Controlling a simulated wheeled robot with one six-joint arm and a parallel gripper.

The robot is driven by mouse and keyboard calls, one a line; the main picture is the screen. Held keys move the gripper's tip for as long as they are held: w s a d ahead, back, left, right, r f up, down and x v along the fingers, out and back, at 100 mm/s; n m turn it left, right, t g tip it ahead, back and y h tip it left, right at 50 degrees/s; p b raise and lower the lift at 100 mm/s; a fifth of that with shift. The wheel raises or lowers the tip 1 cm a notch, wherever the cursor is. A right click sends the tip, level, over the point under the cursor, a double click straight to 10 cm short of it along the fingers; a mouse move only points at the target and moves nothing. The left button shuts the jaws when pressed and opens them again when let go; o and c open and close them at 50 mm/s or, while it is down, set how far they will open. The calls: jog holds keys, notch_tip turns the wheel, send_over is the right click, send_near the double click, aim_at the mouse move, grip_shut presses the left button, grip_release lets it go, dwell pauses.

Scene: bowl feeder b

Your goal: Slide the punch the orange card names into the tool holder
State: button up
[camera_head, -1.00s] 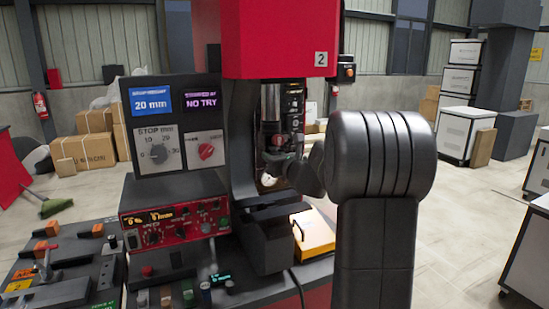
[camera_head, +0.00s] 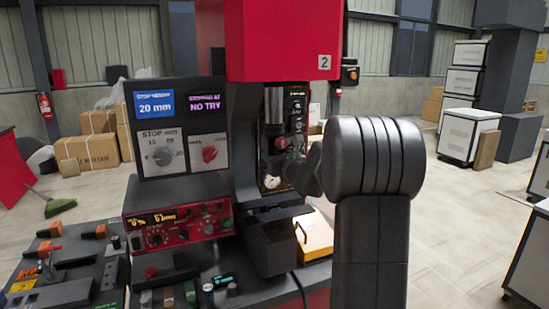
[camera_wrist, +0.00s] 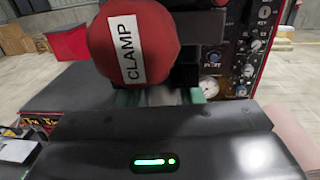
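My gripper (camera_wrist: 161,97) shows in the wrist view as two green fingertips set apart, below a red round knob labelled CLAMP (camera_wrist: 133,45). A pale, blurred patch lies between the tips; I cannot tell whether it is held. In the head view my arm hides the gripper. The red knob (camera_head: 281,142) is on the dark tool head of the press (camera_head: 275,45). Several short posts (camera_head: 190,293), possibly punches, stand on the front bench. An orange label or card (camera_head: 28,271) lies lower left; its wording is unreadable.
A control panel (camera_head: 178,228) and a screen reading 20 mm (camera_head: 154,104) stand left of the tool head. A yellow-orange box (camera_head: 315,235) sits right of the press base. Levers and blocks crowd the left bench. Open floor lies to the right.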

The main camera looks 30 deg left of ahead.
jog(key=o, duration=0.3)
jog(key=shift+o, duration=0.2)
jog(key=shift+d, duration=0.1)
jog(key=b+v, duration=0.3)
jog(key=v, duration=1)
jog(key=shift+s+d, duration=0.25)
jog(key=shift+s, duration=0.05)
jog(key=shift+r, duration=0.1)
